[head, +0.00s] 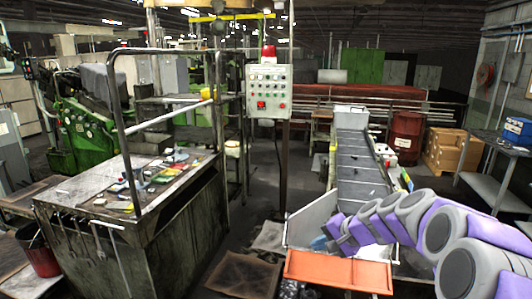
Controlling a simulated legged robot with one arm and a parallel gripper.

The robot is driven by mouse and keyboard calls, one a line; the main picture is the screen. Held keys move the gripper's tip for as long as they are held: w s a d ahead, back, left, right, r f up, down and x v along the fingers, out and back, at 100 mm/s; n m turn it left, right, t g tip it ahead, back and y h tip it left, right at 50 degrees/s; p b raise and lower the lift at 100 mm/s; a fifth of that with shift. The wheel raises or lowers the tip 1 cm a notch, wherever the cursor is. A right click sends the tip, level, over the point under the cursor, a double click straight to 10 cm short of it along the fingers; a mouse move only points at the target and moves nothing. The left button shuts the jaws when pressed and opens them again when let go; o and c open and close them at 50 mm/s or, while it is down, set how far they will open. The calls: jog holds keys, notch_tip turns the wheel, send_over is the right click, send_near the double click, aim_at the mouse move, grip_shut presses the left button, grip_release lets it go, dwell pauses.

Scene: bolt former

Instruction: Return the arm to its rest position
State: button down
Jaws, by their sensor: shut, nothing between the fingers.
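My purple and grey arm reaches in from the lower right corner and extends left. My gripper (328,243) is at its far end, in front of the lower end of the conveyor. It is small in the picture; it is shut and holds nothing. An orange tray (338,271) lies below and in front of it. I cannot tell how far the gripper is from the tray.
An inclined conveyor (358,165) rises behind the gripper. A control box (269,91) with a red lamp stands on a post. A cluttered metal workbench (95,195) is at left. A blue box (516,130) is on a table at right.

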jog(key=s+a+f+n+g+h+b, duration=0.1)
jog(key=s+a+f+n+g, duration=0.15)
jog(key=s, duration=0.75)
jog(key=s+a+f+n+g+h+b, duration=0.15)
jog(key=s+a, duration=0.25)
jog(key=s, duration=0.7)
jog(key=s+d+f+n+g+h, duration=0.2)
jog(key=s+d, duration=0.1)
jog(key=s, duration=0.8)
jog(key=s+d+f+n+g+h+b, duration=0.1)
jog(key=s+d+f+g+h, duration=0.1)
jog(key=s, duration=1)
jog(key=shift+s+d+f+n, duration=0.2)
jog(key=shift+d+f+n, duration=0.2)
jog(key=shift+f, duration=0.15)
